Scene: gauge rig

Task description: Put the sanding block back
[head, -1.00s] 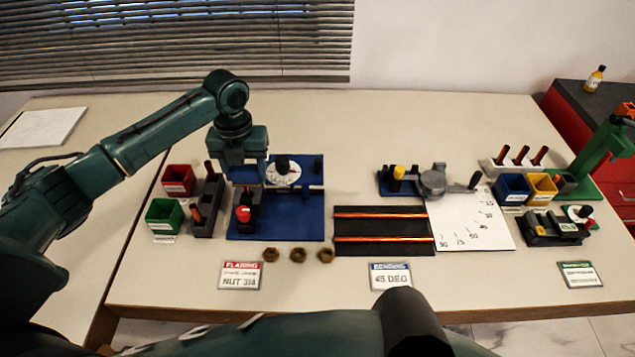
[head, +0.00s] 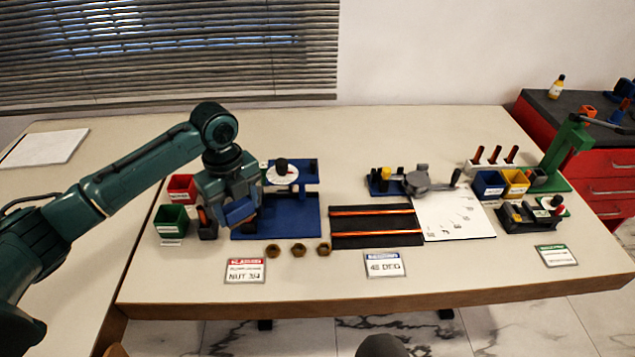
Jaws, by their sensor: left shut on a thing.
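My left gripper (head: 238,216) is over the left part of the blue base plate (head: 300,222), next to the dark tool rack (head: 208,230). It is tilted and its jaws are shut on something. The held thing is mostly hidden by the jaws, and I cannot make out its shape. I cannot pick out the sanding block for certain anywhere in view. The gripper also hides most of the rack and the plate's left part. My right gripper is not in view.
A red bin (head: 181,187) and a green bin (head: 171,221) stand left of the rack. Several brass nuts (head: 299,250) lie in front of the plate. A black mat with copper rods (head: 376,226) and a bender (head: 417,181) are to the right. The table's front strip is mostly clear.

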